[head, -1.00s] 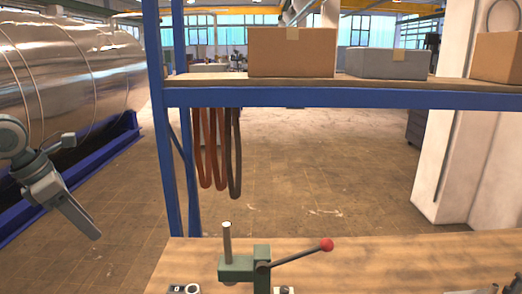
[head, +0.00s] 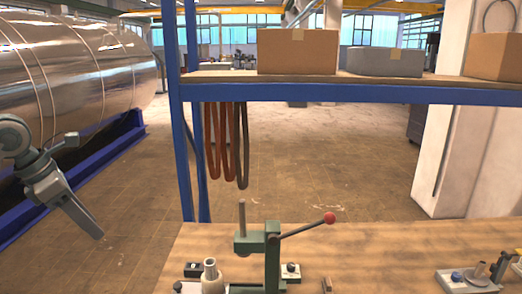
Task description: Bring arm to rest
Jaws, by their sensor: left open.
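My left arm comes in from the left edge in the head view. Its gripper (head: 92,230) points down and to the right and is open, with nothing seen between its fingers. It hangs in free air to the left of the wooden workbench (head: 380,250), apart from the bench and the blue shelf post. My right arm and gripper are not in view.
A green lever press (head: 272,255) with a red knob stands on the bench, with small fixtures around it and at right. A blue shelf (head: 350,94) with boxes spans above. A metal tank (head: 75,80) stands at left. Floor between tank and bench looks clear.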

